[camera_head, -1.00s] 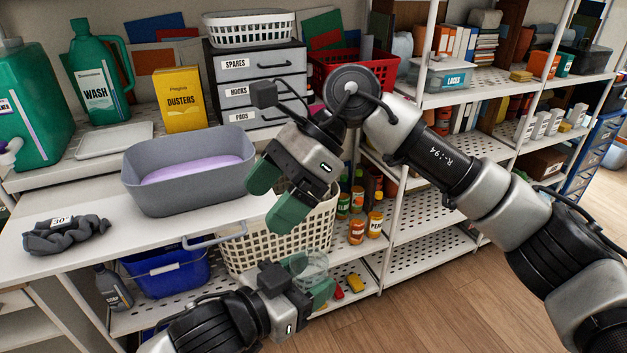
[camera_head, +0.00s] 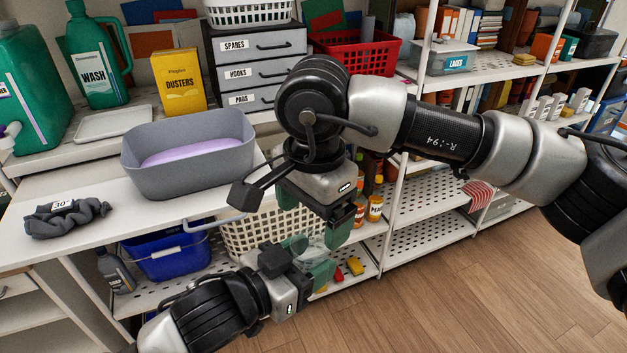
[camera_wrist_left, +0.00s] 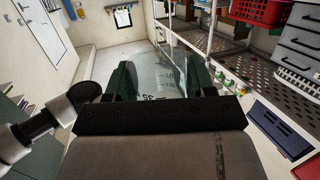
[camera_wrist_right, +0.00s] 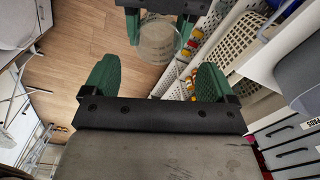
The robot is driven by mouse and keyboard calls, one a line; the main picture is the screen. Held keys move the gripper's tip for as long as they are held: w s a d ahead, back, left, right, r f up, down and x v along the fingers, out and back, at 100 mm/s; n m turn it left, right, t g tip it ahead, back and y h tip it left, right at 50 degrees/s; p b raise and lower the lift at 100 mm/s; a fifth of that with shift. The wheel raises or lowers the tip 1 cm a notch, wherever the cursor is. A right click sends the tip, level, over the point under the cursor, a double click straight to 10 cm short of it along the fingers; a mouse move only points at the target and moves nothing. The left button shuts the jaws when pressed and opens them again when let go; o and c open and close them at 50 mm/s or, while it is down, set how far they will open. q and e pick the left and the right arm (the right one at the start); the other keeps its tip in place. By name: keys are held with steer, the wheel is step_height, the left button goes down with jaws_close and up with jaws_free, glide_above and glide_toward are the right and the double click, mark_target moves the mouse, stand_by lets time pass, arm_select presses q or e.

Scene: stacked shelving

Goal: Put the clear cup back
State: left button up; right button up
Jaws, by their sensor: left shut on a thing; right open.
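The clear cup (camera_head: 312,247) is transparent and sits between the green fingers of my left gripper (camera_head: 308,262), in front of the lower shelf. In the left wrist view the cup (camera_wrist_left: 153,74) fills the space between the fingers, with dark markings on its wall. My right gripper (camera_head: 314,212) is open and empty, above and close to the cup, its fingers pointing down. In the right wrist view the cup (camera_wrist_right: 157,42) shows beyond the open right fingers (camera_wrist_right: 158,82), held by the left gripper. Part of the cup is hidden in the head view.
A cream basket (camera_head: 250,236) and a blue bucket (camera_head: 168,257) stand on the lower shelf. A grey tub (camera_head: 186,178) with purple liquid stands on the white counter (camera_head: 95,240). Small bottles (camera_head: 375,208) are to the right. The perforated shelf (camera_head: 425,245) has bare room.

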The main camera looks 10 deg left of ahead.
mark_target(312, 234)
steer(key=shift+f, duration=2.05)
steer(key=shift+c, duration=0.2)
steer(key=c, duration=1)
arm_select(q)
steer(key=o, duration=1)
arm_select(e)
steer(key=shift+c, duration=0.2)
arm_select(q)
steer(key=shift+f, duration=0.1)
